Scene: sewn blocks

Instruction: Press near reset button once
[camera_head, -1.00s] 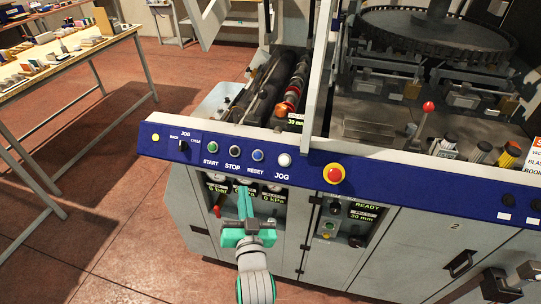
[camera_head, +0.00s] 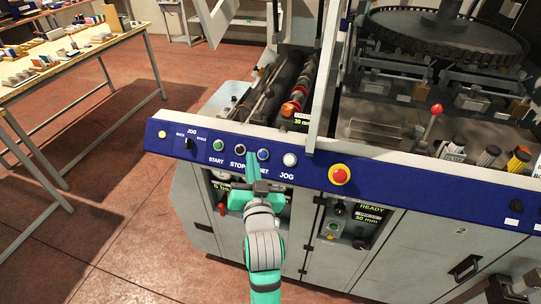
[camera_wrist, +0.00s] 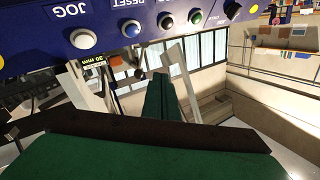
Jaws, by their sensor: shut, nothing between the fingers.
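The RESET button (camera_head: 263,154) is a small blue button on the dark blue control panel, between the black STOP button (camera_head: 239,149) and the white JOG button (camera_head: 290,159). My gripper (camera_head: 251,156) is shut and empty, its green fingers pointing up at the panel. In the head view its tip lies between STOP and RESET and covers part of the RESET label. In the wrist view the blue RESET button (camera_wrist: 131,28) is at the top, and the shut fingertips (camera_wrist: 160,78) show below the buttons, apart from them in the picture. Contact with the panel cannot be told.
The green START button (camera_head: 218,146) is to the left on the same panel (camera_head: 400,185). A red emergency knob (camera_head: 339,175) on yellow is to the right. Machine rollers and an upright frame stand behind the panel. A table (camera_head: 88,55) with small items is far left.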

